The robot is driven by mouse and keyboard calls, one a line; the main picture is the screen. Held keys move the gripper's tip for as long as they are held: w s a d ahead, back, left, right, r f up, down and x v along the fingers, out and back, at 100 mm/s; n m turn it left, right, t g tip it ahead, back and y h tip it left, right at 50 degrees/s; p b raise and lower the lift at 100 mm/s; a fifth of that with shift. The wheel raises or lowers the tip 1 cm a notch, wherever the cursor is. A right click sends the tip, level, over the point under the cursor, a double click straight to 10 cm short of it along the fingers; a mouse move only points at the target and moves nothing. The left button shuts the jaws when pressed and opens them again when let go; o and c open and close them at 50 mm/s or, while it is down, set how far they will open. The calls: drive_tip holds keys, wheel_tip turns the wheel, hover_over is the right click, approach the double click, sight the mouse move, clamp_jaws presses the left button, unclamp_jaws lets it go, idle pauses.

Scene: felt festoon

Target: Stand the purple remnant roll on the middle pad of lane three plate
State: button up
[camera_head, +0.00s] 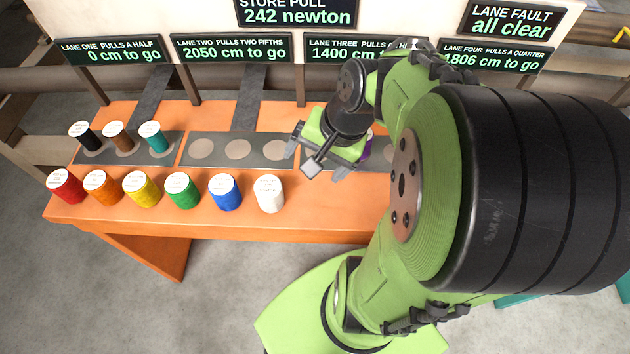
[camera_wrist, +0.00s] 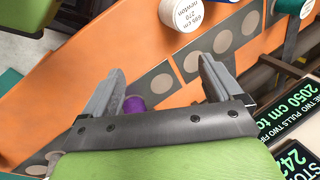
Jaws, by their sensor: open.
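The purple remnant roll (camera_head: 367,148) shows as a sliver behind my gripper (camera_head: 317,157) in the head view. In the wrist view the purple roll (camera_wrist: 134,104) shows beside the left finger, partly hidden by that finger and the gripper body. It appears to be at the middle pad of the lane three plate (camera_wrist: 150,77), but its base is hidden. One end pad (camera_wrist: 162,83) of that plate is bare. My gripper (camera_wrist: 160,66) is open, with nothing between its fingers, above the bench and apart from the roll.
The lane two plate (camera_head: 187,159) has bare pads. Black, brown and teal rolls stand on the lane one plate (camera_head: 168,156). A front row of several rolls ends with the white roll (camera_head: 269,194), near my gripper. Lane display boards (camera_head: 230,49) stand behind the orange bench (camera_head: 320,227).

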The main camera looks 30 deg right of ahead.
drive_tip(key=s+a+r+n+t+h, duration=0.2)
drive_tip(key=s+a+r+n, duration=0.3)
drive_tip(key=s+n, duration=0.3)
drive_tip(key=shift+a+r+n, duration=0.25)
drive_tip(key=shift+r+n, duration=0.45)
drive_tip(key=shift+n, duration=0.5)
